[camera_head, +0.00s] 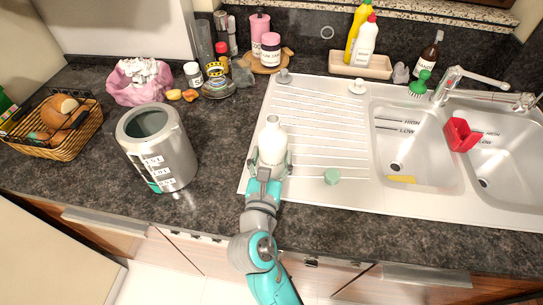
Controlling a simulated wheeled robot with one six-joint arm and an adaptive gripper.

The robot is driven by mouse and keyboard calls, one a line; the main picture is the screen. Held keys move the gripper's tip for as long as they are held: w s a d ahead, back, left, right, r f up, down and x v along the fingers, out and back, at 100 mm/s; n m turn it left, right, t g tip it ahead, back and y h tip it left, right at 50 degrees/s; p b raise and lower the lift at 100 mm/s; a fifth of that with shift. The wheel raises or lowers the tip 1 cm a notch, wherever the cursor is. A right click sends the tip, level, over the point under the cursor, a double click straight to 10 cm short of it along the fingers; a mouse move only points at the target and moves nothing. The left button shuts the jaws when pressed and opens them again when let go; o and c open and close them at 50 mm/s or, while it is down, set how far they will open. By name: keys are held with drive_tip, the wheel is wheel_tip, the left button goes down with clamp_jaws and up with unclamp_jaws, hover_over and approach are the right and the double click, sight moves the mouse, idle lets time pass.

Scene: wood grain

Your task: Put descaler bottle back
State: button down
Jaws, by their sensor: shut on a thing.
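A white bottle (272,140) with an open neck stands upright over the left edge of the ribbed drainboard (310,120). My gripper (270,166) is shut on its lower body from the front. No label can be read on it, and I cannot tell whether its base touches the drainboard. A small green round cap (332,176) lies on the drainboard to the right of my gripper. A beige tray (343,67) behind the sink holds a yellow bottle (356,38) and a white bottle with a red cap (365,45).
A large open metal container (172,158) with labels stands left of my gripper. A wicker basket (67,140), a pink bag (135,92) and several jars stand farther left and back. Two sink basins with a faucet (470,80) and red caddy (460,134) lie right.

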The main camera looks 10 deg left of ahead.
drive_tip(key=shift+f, duration=0.15)
drive_tip(key=shift+c, duration=0.6)
unclamp_jaws()
drive_tip(key=s, duration=1.2)
drive_tip(key=shift+a+r, duration=0.2)
